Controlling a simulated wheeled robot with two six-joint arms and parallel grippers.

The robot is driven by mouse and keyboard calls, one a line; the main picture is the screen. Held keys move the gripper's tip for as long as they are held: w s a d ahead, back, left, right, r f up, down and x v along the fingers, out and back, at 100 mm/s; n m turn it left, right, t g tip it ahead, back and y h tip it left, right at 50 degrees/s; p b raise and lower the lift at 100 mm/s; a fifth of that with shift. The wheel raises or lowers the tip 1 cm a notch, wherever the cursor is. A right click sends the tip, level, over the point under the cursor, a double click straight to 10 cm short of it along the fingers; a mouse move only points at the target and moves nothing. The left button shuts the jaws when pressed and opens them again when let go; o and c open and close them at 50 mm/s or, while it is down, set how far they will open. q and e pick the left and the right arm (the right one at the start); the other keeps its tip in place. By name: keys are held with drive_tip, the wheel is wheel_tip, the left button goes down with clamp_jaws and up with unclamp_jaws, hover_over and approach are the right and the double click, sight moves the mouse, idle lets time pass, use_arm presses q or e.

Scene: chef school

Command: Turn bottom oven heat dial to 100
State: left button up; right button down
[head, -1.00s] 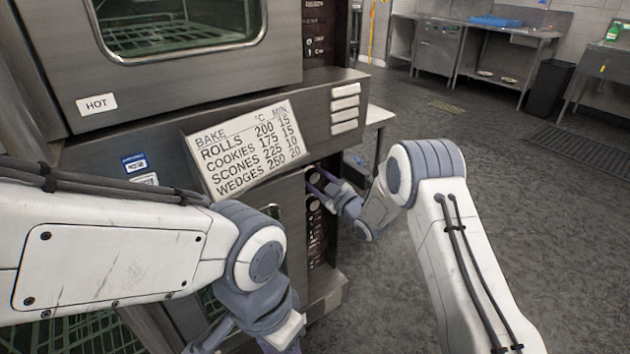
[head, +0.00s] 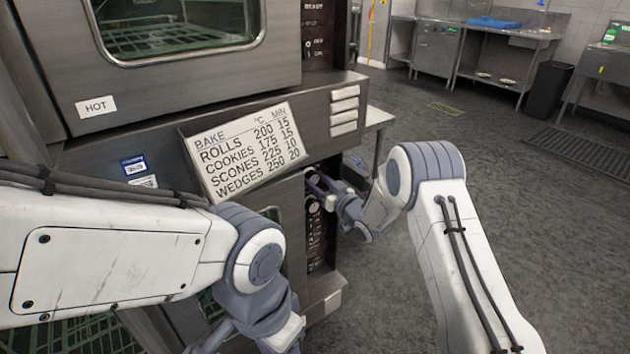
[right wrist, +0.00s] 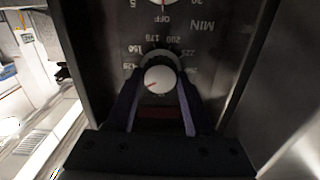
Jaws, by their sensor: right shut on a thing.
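The bottom oven's heat dial (right wrist: 159,79) is a small pale round knob with a red mark, set in a dark panel. In the right wrist view the panel's lettering is upside down, with 150, 175, 200 and 225 around the dial. The red mark points to the left and slightly down in that view. My right gripper (head: 318,183) is at the bottom oven's control panel; its fingers (right wrist: 158,100) are shut on the dial, one on each side. My left gripper (head: 225,338) is low at the bottom edge, largely cut off, so its jaws are unclear.
A bake chart (head: 245,150) leans on the oven front above my left arm. A steel table (head: 378,118) stands right behind the oven. Open floor (head: 480,170) lies to the right.

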drive_tip(key=shift+s+f, duration=0.1)
idle(0.3)
drive_tip(key=shift+c, duration=1.4)
unclamp_jaws()
drive_tip(key=v, duration=1)
drive_tip(key=shift+s, duration=0.15)
drive_tip(key=shift+d, duration=0.15)
